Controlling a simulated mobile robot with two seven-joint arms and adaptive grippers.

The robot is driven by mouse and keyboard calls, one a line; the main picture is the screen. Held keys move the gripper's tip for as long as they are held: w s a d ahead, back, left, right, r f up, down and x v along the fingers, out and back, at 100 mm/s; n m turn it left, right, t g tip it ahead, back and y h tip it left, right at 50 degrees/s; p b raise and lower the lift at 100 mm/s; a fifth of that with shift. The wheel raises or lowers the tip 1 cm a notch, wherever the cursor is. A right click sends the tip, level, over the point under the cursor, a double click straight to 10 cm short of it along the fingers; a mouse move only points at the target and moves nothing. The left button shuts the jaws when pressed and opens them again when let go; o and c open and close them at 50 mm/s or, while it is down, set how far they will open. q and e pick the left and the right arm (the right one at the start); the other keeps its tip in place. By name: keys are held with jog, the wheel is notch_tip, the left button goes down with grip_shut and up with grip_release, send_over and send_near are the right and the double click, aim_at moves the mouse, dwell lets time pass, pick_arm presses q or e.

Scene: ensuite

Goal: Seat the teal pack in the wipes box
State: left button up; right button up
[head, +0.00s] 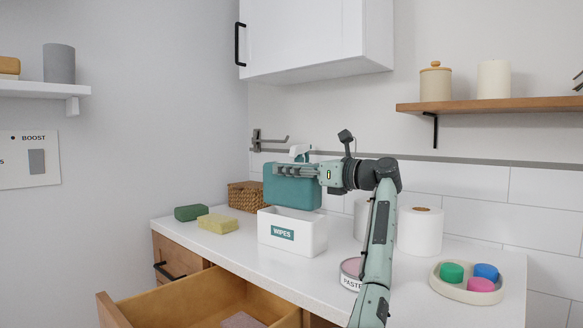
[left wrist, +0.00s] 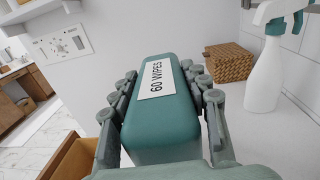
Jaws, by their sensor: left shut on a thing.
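The teal pack (head: 290,190) is a rounded block with a white "60 WIPES" label on its top face, which shows in the left wrist view (left wrist: 160,118). My left gripper (head: 296,170) is shut on its upper part, with one finger along each long side. The pack hangs upright over the white wipes box (head: 310,238), which has a teal "WIPES" label and stands on the counter. The pack's lower edge is close to the box's rim. I cannot tell whether it dips inside. My right gripper is not in view.
A wicker basket (head: 245,195) and a spray bottle (head: 299,151) stand behind. A yellow sponge (head: 218,223) and a green block (head: 190,212) lie left. A paste tin (head: 349,275), paper roll (head: 420,232) and tray (head: 442,288) stand right. An open drawer (head: 205,300) juts out in front.

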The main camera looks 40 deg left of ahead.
aim_at(291, 189)
pick_arm(q)
jog(key=shift+f, duration=0.2)
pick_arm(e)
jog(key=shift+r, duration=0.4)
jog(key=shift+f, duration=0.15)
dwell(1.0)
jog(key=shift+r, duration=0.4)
pick_arm(q)
jog(key=shift+f+b, duration=0.55)
jog(key=shift+b, duration=0.05)
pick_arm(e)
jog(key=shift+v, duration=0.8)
pick_arm(q)
jog(key=shift+f+b, duration=0.6)
jog(key=shift+f, duration=0.35)
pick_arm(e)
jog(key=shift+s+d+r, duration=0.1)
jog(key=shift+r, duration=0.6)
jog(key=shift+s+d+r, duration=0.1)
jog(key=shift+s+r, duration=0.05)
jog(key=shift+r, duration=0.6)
pick_arm(q)
jog(key=shift+f+b, duration=0.4)
jog(key=shift+f, duration=0.15)
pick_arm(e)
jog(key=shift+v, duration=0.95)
